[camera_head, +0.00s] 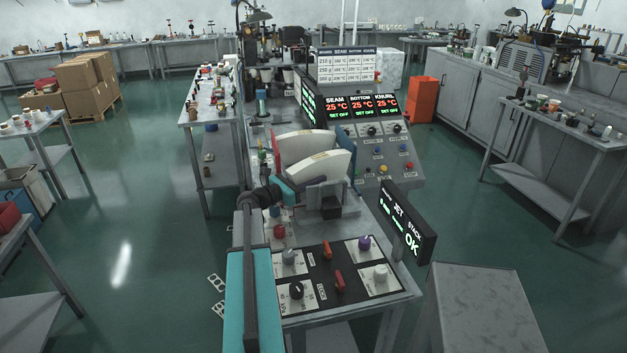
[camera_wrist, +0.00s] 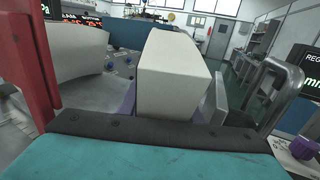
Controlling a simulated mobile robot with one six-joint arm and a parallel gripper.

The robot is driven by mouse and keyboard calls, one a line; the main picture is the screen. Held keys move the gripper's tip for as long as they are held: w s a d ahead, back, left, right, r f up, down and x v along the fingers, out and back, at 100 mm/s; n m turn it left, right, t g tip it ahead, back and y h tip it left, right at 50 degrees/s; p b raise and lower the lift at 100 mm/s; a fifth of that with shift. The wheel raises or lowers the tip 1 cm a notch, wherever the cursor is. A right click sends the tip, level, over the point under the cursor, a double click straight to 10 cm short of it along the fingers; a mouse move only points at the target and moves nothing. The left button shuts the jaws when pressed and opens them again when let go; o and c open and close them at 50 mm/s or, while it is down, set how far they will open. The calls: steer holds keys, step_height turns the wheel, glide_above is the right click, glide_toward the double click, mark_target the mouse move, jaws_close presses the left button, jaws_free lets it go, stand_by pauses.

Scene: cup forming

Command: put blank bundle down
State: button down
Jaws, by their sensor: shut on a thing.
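The blank bundle (camera_head: 322,166) is a thick, curved, fan-shaped white stack. It stands on edge at the end of my arm, over the machine. My gripper (camera_head: 303,188) is shut on its lower edge. In the wrist view the bundle (camera_wrist: 172,75) fills the middle, and the gripper covers its near lower edge. A second white stack (camera_head: 300,145) stands just behind it, beside a red upright plate (camera_head: 278,152). The second stack also shows at the left in the wrist view (camera_wrist: 72,48). I cannot tell whether the held bundle touches a support below.
A dark JET STACK display reading OK (camera_head: 407,222) juts out at the right. A knob panel (camera_head: 335,273) lies in front, beneath my arm. A heater panel (camera_head: 362,105) stands behind. A grey metal loop (camera_wrist: 283,95) rises close by at the right in the wrist view.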

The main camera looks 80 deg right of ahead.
steer(key=shift+f, duration=0.45)
steer(key=shift+f, duration=0.1)
steer(key=c, duration=1.6)
jaws_free()
steer(key=shift+f, duration=0.1)
steer(key=shift+o, duration=0.2)
steer(key=b+v, duration=0.3)
steer(key=v, duration=0.9)
steer(key=shift+a, duration=0.1)
